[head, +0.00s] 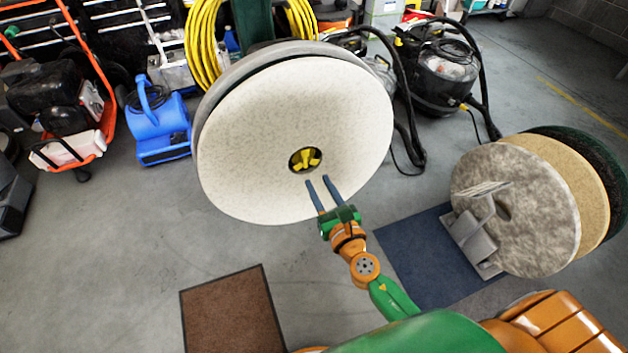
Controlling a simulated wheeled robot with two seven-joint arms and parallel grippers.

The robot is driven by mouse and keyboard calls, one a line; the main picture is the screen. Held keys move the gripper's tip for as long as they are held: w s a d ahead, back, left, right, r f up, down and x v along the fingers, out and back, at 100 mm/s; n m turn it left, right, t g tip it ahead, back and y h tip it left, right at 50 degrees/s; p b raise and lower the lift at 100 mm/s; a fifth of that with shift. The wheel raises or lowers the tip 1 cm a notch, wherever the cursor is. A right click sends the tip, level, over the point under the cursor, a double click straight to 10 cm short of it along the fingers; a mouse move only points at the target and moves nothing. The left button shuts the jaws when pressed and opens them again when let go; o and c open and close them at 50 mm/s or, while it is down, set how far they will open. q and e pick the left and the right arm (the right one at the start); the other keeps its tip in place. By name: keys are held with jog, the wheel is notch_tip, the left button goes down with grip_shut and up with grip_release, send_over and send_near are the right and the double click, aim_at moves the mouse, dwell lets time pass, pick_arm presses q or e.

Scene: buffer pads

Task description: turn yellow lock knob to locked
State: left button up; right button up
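The yellow lock knob (306,158) sits in a dark round hole at the centre of a large white buffer pad (260,130). The pad is on a grey round disc, tilted to face me. My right gripper (317,181) comes up from below, its two blue-grey fingers apart with nothing between them. The fingertips show just below the knob in the picture; I cannot tell how far they are from the pad. My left gripper is not in view.
A stand (470,240) on a blue mat (408,245) holds several round pads at the right. A brown mat (233,315) lies at lower left. A blue blower (160,127), an orange-framed machine (60,105) and a black vacuum (440,75) stand behind. Grey floor is clear at left.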

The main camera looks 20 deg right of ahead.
aim_at(306, 160)
jog(key=w, duration=0.2)
jog(key=w+b, duration=0.1)
jog(key=w, duration=0.4)
jog(key=shift+a+f, duration=0.15)
jog(key=shift+f, duration=0.2)
jog(key=shift+w, duration=0.5)
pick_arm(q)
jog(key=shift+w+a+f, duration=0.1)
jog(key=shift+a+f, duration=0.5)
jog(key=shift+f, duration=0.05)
pick_arm(e)
jog(key=shift+w, duration=0.1)
grip_shut()
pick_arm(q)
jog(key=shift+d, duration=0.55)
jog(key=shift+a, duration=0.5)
